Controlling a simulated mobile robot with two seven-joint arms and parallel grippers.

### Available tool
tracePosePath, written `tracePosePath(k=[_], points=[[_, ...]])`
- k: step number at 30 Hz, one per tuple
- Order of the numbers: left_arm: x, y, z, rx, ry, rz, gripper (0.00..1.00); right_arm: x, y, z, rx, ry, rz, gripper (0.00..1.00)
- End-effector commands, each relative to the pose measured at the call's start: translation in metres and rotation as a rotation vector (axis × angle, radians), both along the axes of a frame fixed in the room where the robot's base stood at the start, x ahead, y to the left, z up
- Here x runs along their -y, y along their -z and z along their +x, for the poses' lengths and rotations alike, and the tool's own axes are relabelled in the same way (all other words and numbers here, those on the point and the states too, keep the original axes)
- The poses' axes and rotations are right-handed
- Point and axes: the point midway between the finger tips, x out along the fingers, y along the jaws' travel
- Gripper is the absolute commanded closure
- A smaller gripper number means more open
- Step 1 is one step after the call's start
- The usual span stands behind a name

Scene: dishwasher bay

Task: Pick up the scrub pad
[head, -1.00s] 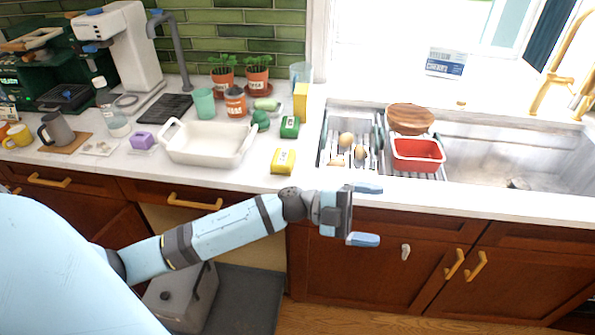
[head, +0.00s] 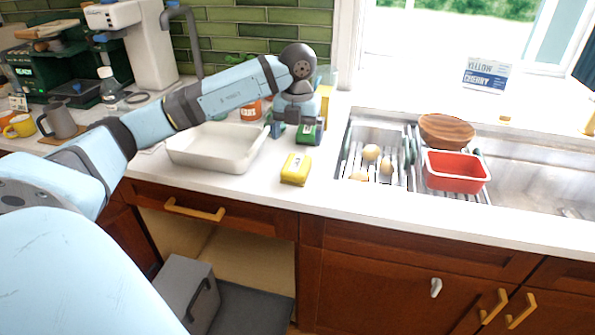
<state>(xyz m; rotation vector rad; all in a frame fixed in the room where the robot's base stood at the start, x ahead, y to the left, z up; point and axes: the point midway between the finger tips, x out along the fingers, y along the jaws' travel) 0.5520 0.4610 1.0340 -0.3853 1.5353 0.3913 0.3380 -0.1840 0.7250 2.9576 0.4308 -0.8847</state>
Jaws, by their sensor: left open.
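My left gripper (head: 297,126) reaches over the counter from the left and points down, open. A green block with a pale label (head: 308,135) is at its fingers, partly covered by them. I cannot tell whether they touch it. A yellow block with a pale label (head: 296,169) lies nearer the counter's front edge, clear of the gripper. I cannot tell for sure which item is the scrub pad. The arm and gripper hide most of the small things behind the white dish. My right gripper is not in view.
A white baking dish (head: 212,163) stands just left of the gripper. A tall yellow box (head: 325,100) stands close behind it. To the right are a rack with eggs (head: 371,152), a red tub (head: 457,185), a wooden bowl (head: 446,130) and the sink (head: 530,175).

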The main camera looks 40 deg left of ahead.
Motion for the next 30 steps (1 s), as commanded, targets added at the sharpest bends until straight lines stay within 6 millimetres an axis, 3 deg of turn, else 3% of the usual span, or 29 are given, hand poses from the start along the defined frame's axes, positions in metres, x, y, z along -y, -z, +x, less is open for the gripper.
tracePosePath(k=[4,14,21,30], points=[[0.000,0.028,0.000,-0.002,0.001,-0.002,0.04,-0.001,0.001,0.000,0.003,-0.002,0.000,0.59],[0.001,0.051,-0.002,-0.002,0.003,-0.003,0.04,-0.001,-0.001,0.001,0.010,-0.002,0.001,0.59],[0.002,0.086,-0.006,-0.001,0.004,-0.004,0.04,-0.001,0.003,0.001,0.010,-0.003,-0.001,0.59],[0.002,0.093,-0.005,0.001,0.004,-0.004,0.07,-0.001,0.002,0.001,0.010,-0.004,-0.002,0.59]])
